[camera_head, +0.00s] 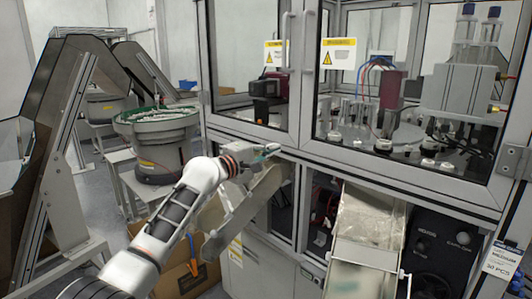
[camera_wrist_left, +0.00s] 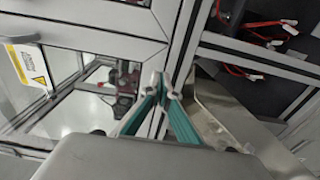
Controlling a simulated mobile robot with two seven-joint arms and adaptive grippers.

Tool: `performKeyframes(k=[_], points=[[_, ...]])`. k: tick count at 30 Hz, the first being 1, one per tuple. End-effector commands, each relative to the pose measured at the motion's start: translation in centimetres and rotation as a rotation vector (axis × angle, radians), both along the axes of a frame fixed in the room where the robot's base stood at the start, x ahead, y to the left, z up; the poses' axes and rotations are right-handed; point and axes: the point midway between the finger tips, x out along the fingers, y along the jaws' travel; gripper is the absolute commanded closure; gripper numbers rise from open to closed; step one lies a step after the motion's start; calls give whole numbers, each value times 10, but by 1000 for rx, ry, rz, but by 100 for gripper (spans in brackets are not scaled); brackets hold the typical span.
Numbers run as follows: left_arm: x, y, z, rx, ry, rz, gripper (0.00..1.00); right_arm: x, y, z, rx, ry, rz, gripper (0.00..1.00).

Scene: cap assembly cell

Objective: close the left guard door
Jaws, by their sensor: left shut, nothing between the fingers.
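The left guard door (camera_head: 250,131) is a glazed panel in a grey frame on the front of the machine, with an upright handle (camera_head: 285,40) at its right side. It looks flush with the right guard door (camera_head: 400,179), and their lower edges run in one line; I see no clear gap. My left gripper (camera_head: 272,150) is at the lower right corner of the left door, just below its bottom rail. In the left wrist view its green-padded fingers (camera_wrist_left: 162,85) meet at the tips, with nothing between them, close to the grey frame. Contact cannot be told. My right gripper is out of view.
A sloping metal chute (camera_head: 245,211) lies under my left gripper, and a second chute (camera_head: 368,232) comes out further right. A bowl feeder (camera_head: 155,128) stands left of the machine. A cardboard box (camera_head: 178,276) is on the floor below my arm.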

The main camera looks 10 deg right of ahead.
Motion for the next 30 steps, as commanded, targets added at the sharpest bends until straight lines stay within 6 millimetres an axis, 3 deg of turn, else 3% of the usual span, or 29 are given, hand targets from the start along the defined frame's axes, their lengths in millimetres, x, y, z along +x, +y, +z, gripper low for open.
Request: performKeyframes(k=[10, 30], points=[[-16, 20, -2, 1, -2, 1, 100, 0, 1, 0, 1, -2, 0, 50], [-71, 87, -1, 0, 0, 1, 100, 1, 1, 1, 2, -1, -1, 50]])
